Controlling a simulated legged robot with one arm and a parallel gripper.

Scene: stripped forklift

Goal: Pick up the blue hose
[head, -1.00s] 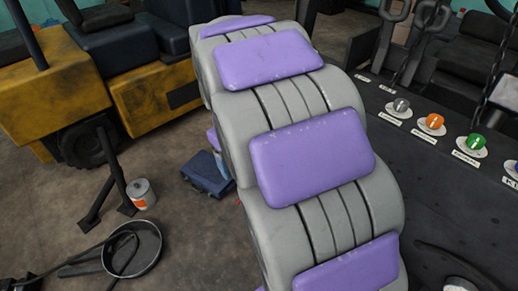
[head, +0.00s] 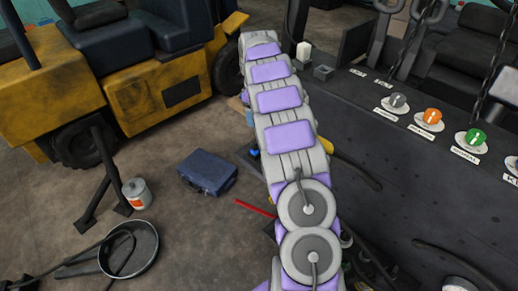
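I cannot clearly make out a blue hose in the head view. A small bright blue piece (head: 254,152) shows at the left edge of my arm, mostly hidden behind it, and I cannot tell what it is. My grey arm with purple pads runs up the middle of the view toward the forklift. My gripper does not show; the arm's far end hides that area.
A dark blue case (head: 207,172) and a red rod (head: 255,208) lie on the floor left of my arm. A round pan (head: 130,248) and a can (head: 138,193) are further left. A black panel with coloured knobs (head: 432,117) is right; the yellow forklift (head: 150,88) stands behind.

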